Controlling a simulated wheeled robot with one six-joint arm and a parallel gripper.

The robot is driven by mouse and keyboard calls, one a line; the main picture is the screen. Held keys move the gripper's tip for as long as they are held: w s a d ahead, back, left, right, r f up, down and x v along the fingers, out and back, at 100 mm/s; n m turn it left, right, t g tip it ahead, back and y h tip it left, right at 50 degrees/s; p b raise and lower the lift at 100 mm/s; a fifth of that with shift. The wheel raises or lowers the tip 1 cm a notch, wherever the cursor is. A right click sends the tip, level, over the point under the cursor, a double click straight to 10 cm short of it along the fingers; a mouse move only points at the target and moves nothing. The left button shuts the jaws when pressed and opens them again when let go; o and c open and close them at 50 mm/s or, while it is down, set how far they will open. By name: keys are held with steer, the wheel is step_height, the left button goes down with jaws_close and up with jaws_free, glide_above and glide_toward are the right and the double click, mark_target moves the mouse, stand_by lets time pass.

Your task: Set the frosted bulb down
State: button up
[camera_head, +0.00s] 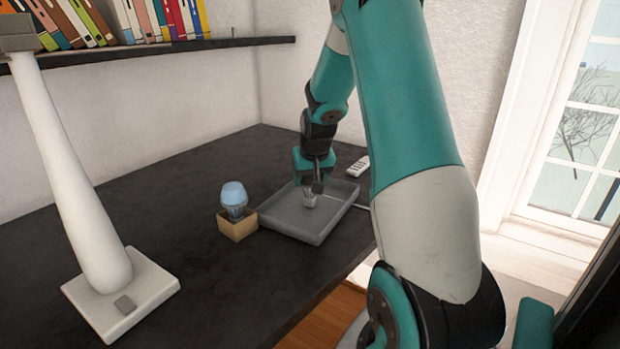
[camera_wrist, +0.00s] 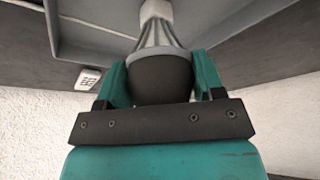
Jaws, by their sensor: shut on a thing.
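My gripper (camera_head: 313,178) is low over a grey shallow tray (camera_head: 285,226) on the dark desk. In the wrist view its two teal fingers (camera_wrist: 162,78) are shut on the sides of the frosted bulb (camera_wrist: 160,62). The bulb shows a dark rounded part between the fingers, a grey ring, ribs and a pale narrow end pointing towards the tray. In the head view only a small pale part of the bulb (camera_head: 309,199) shows below the fingers. I cannot tell whether it touches the tray floor.
A pale blue bulb (camera_head: 234,196) stands in a small tan box (camera_head: 238,228) just left of the tray. A white remote (camera_head: 357,166) lies behind the tray. A white lamp-like stand (camera_head: 110,290) is at the left. A bookshelf (camera_head: 150,50) hangs above. The desk's back left is clear.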

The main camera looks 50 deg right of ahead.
steer(key=shift+f, duration=0.1)
steer(key=o, duration=0.9)
steer(key=v, duration=1.2)
steer(key=s+a+r+n+y, duration=0.1)
steer(key=a+n+y, duration=0.4)
steer(key=a, duration=1.7)
steer(key=s+a+n+g+y, duration=0.1)
steer(key=s+a+n+g, duration=0.2)
steer(key=s+a+n, duration=0.6)
steer(key=s+a, duration=0.8)
steer(key=a, duration=0.1)
steer(key=shift+g+y+p, duration=0.3)
steer(key=shift+y+p, duration=0.05)
steer(key=shift+y, duration=0.05)
